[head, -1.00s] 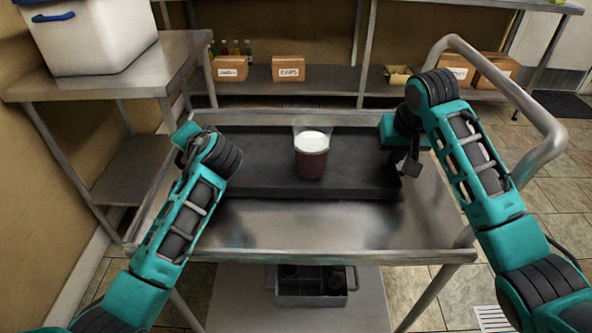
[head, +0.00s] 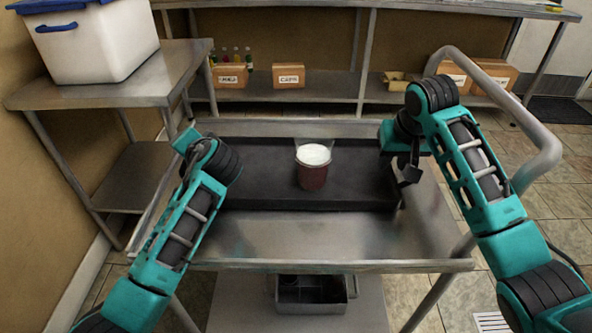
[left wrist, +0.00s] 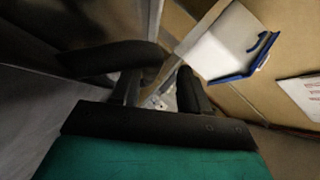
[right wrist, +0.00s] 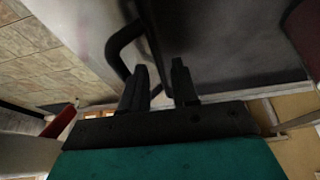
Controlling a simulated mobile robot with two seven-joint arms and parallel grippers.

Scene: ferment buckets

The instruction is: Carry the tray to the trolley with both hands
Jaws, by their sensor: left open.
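The black tray (head: 260,200) lies on the metal top of the trolley (head: 330,245). A bucket (head: 312,177), dark red with a white top, stands on the tray. My left gripper (left wrist: 160,95) is at the tray's left end; its fingers are apart, but in the head view my wrist hides them. My right gripper (right wrist: 160,85) is at the tray's right end. Its fingers are apart, close to a dark curved handle (right wrist: 122,45) beside the tray's wall. Neither gripper visibly clasps anything.
A side table (head: 120,85) on the left bears a white bin with a blue lid (head: 95,45). The trolley's push rail (head: 540,130) curves up at the right. Boxes (head: 288,76) stand on a back shelf. A grey crate (head: 312,295) sits on the lower shelf.

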